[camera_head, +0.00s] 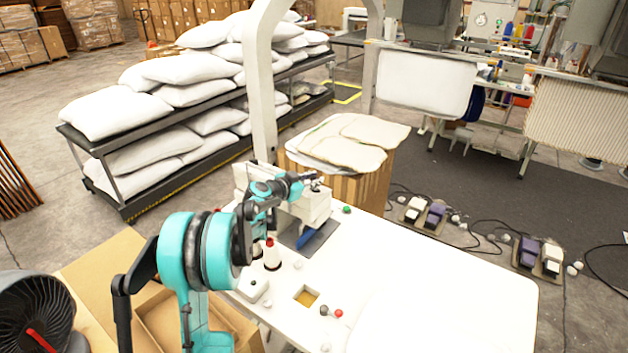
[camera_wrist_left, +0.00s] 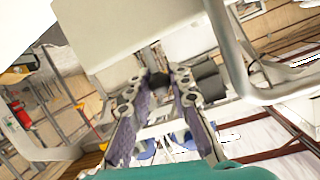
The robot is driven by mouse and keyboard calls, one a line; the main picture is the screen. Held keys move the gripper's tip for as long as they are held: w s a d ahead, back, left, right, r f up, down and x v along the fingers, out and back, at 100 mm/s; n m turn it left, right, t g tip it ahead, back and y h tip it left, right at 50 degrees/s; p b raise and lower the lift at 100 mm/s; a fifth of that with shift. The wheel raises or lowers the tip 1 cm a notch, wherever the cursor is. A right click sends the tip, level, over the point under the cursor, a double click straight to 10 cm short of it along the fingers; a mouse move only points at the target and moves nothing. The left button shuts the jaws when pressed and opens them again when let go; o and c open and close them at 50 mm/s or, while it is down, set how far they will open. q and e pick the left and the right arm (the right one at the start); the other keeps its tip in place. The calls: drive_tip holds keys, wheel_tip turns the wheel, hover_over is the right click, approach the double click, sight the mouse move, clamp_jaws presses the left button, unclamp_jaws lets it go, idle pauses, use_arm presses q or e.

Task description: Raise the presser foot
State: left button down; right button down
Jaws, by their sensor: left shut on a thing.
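The white sewing machine (camera_head: 315,208) stands at the back left of the white table (camera_head: 450,275). My left arm reaches across to it from the left. My left gripper (camera_head: 316,181) is at the machine's head. In the left wrist view the machine's pale housing (camera_wrist_left: 120,30) is close ahead, and the purple-padded fingers of my left gripper (camera_wrist_left: 160,85) are shut on a small dark part at the machine, seemingly the presser foot lever (camera_wrist_left: 159,79). The fingers hide most of that part. The presser foot itself cannot be made out. My right gripper is not in view.
A red-topped thread cone (camera_head: 271,254) stands in front of the machine. Fabric covers (camera_head: 350,142) lie on a box behind. A pillow rack (camera_head: 125,205) is at left. The table's right part is clear.

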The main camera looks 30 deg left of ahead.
use_arm(q)
drive_tip(key=c, duration=1.4)
unclamp_jaws()
drive_tip(key=shift+o, duration=0.2)
drive_tip(key=shift+s, duration=0.1)
drive_tip(key=v, duration=1.2)
drive_tip(key=shift+a, duration=0.1)
